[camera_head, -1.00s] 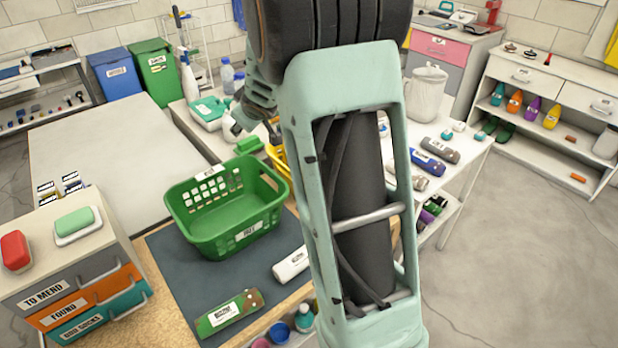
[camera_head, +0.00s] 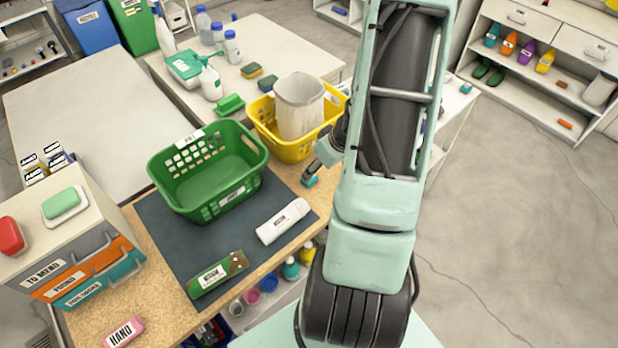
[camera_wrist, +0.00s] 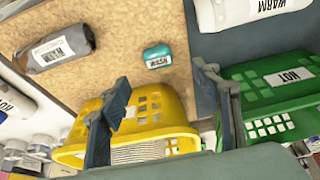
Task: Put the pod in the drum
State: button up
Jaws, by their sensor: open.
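A small teal pod (camera_wrist: 157,57) with a white label lies on the speckled worktop in the wrist view. In the head view the pod (camera_head: 310,182) lies beside the yellow basket, partly hidden by my gripper. My gripper (camera_wrist: 163,98) is open and empty, its two fingers well apart. The pod shows between and beyond the fingertips, apart from them. In the head view my gripper (camera_head: 316,168) is low over the worktop, close to the pod. I cannot make out which thing is the drum; a pale ribbed container (camera_head: 300,105) stands in the yellow basket (camera_head: 290,152).
A green basket (camera_head: 230,200) stands on a dark mat (camera_head: 180,240), with a white roll (camera_head: 284,221) and a green-brown roll (camera_head: 217,274) near it. A grey roll (camera_wrist: 55,48) lies left of the pod in the wrist view. Drawers (camera_head: 85,275) stand at the left.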

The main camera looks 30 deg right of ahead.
aim_at(311, 184)
jog(key=b+x, duration=0.2)
jog(key=x, duration=0.2)
jog(key=shift+f, duration=0.15)
jog(key=shift+w+b+x, duration=0.1)
jog(key=shift+b+x, duration=0.8)
jog(key=shift+x, duration=0.5)
jog(key=shift+w+b+x, duration=0.15)
jog(key=shift+b+x, duration=0.7)
jog(key=shift+x, duration=0.55)
jog(key=shift+d+r, duration=0.15)
jog(key=shift+r, duration=0.05)
jog(key=shift+c, duration=0.4)
jog(key=c, duration=1.1)
jog(key=shift+o, duration=0.2)
